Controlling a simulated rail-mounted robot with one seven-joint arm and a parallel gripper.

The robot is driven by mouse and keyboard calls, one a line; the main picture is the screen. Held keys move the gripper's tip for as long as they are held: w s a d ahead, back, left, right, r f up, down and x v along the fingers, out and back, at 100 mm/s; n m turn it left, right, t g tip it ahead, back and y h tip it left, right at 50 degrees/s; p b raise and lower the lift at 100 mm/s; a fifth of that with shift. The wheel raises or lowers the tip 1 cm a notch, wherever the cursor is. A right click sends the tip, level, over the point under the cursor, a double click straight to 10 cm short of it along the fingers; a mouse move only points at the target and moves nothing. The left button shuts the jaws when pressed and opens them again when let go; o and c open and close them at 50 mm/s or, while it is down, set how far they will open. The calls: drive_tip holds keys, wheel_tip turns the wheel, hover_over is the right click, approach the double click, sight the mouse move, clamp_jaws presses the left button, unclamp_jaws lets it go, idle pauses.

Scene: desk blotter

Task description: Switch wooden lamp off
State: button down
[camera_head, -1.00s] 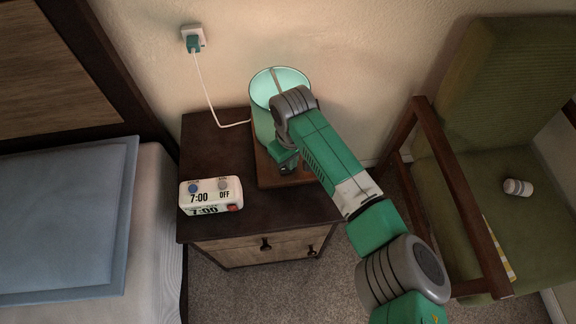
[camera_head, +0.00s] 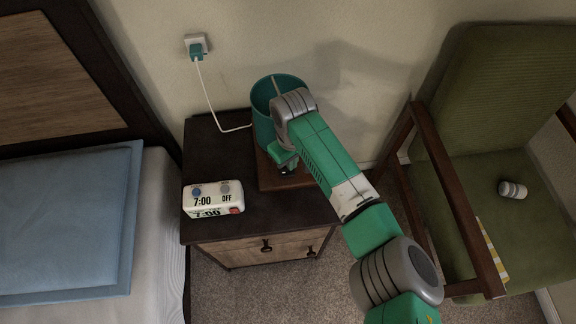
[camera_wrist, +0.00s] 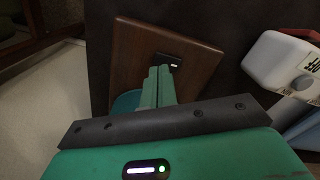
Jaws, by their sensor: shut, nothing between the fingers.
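The wooden lamp has a teal cylindrical shade (camera_head: 264,98) and a square brown wooden base (camera_head: 268,176), and stands on the nightstand. The shade is dark inside, with no glow. In the wrist view the wooden base (camera_wrist: 128,62) carries a small black switch (camera_wrist: 170,62) with a light mark on it. My gripper (camera_wrist: 160,72) is shut and empty, its fingertips right at the switch's near edge; I cannot tell whether they touch it. In the head view my arm hides part of the shade and base.
A white alarm clock (camera_head: 213,197) sits on the left of the nightstand top (camera_head: 226,150). A white cord (camera_head: 208,98) runs from the wall outlet (camera_head: 196,45) to behind the lamp. A green armchair (camera_head: 500,110) with a small bottle (camera_head: 513,190) stands at right, a bed at left.

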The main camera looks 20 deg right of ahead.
sight(292, 172)
wheel_tip(292, 172, up, 4)
drive_tip(key=p, duration=0.4)
drive_tip(key=shift+r, duration=0.15)
